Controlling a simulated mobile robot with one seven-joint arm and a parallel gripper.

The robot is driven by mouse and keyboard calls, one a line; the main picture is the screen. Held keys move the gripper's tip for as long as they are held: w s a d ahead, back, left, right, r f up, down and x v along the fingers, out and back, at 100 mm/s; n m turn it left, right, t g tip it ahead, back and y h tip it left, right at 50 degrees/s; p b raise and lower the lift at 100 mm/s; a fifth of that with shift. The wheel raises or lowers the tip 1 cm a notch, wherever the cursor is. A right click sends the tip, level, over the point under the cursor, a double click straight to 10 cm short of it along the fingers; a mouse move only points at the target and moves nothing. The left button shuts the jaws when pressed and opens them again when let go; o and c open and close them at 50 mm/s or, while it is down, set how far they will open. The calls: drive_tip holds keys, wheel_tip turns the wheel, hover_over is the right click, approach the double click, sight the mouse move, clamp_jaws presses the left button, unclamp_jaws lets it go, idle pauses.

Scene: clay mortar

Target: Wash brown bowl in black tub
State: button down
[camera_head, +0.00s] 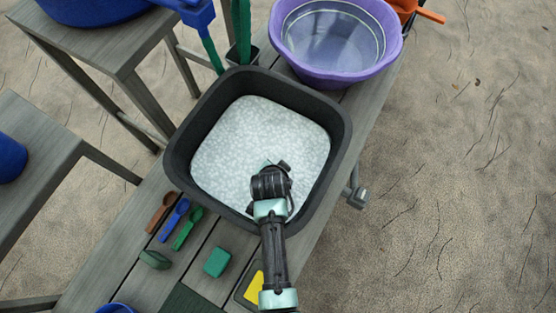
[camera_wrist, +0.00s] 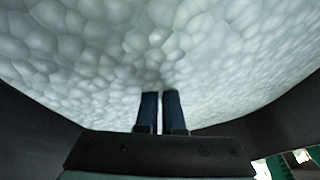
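The black tub (camera_head: 181,151) stands on the wooden bench and is filled with pale, bubbly foam (camera_head: 260,140). The foam also fills the wrist view (camera_wrist: 160,50). My gripper (camera_head: 272,168) reaches down into the tub near its front right side. In the wrist view its two dark fingers (camera_wrist: 161,92) are close together with a narrow gap, and their tips meet the foam. I cannot tell whether anything is between the tips under the foam. The brown bowl does not show in either view.
A purple basin (camera_head: 375,70) stands behind the tub. Brown, blue and green spoons (camera_head: 187,230) lie at the front left. A green block (camera_head: 217,262) and a yellow item (camera_head: 254,290) are in front. A green-and-blue tool (camera_head: 215,55) stands behind left.

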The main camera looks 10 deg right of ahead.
drive_tip(key=shift+r, duration=0.2)
drive_tip(key=shift+a, duration=0.1)
drive_tip(key=shift+a+p, duration=0.3)
drive_tip(key=shift+a, duration=0.25)
drive_tip(key=shift+d, duration=1.3)
drive_tip(key=shift+a+p, duration=0.45)
drive_tip(key=shift+a, duration=0.85)
drive_tip(key=shift+d, duration=0.65)
wheel_tip(320, 180, up, 20)
drive_tip(key=p, duration=1.8)
drive_tip(key=shift+f, duration=0.25)
